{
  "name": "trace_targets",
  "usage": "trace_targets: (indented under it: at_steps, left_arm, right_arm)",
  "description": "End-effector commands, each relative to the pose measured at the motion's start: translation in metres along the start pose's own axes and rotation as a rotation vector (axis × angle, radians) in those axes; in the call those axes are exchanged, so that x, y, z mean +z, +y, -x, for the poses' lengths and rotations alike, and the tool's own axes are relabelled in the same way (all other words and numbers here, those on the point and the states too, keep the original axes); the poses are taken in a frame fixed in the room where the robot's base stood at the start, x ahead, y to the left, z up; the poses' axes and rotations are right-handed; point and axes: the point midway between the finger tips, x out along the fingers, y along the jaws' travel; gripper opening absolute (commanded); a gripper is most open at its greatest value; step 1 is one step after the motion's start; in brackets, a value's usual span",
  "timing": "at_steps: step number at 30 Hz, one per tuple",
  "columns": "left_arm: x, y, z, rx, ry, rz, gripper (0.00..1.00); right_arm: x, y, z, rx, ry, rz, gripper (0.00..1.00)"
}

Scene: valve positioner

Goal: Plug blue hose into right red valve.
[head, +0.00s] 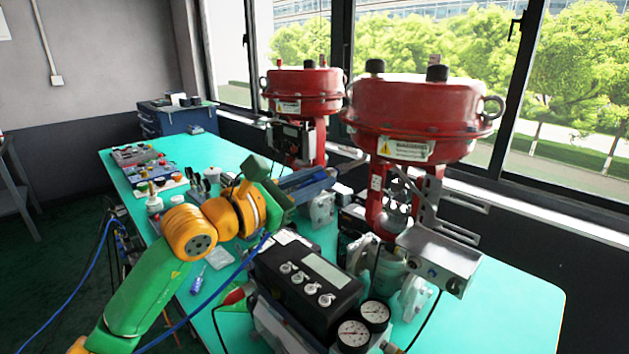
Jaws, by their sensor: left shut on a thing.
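The right red valve (420,105) stands on the teal table, with a metal bracket (440,255) on its stem. My green and orange left arm reaches in from the left. Its left gripper (348,172) is shut, pointing at the gap between the two red valves, just left of the right valve's stem. The blue hose (208,300) runs from the lower left up behind my left wrist. The hose end in the jaws is too small to make out. My right gripper is not in view.
The left red valve (304,92) stands farther back. A black positioner box (306,277) with knobs and two gauges (362,325) is in front. Bottles, tools and small parts lie on the table's left side. The table's right front is clear.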

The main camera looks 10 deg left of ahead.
Motion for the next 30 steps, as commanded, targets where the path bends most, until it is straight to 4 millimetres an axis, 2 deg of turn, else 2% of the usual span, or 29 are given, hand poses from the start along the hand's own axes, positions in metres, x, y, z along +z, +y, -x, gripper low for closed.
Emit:
trace_targets:
  at_steps: [30]
  left_arm:
    - [0.0001, 0.0005, -0.0062, 0.0, 0.0, 0.002, 0.0]
  right_arm:
    - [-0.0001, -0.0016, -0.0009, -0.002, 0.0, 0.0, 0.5]
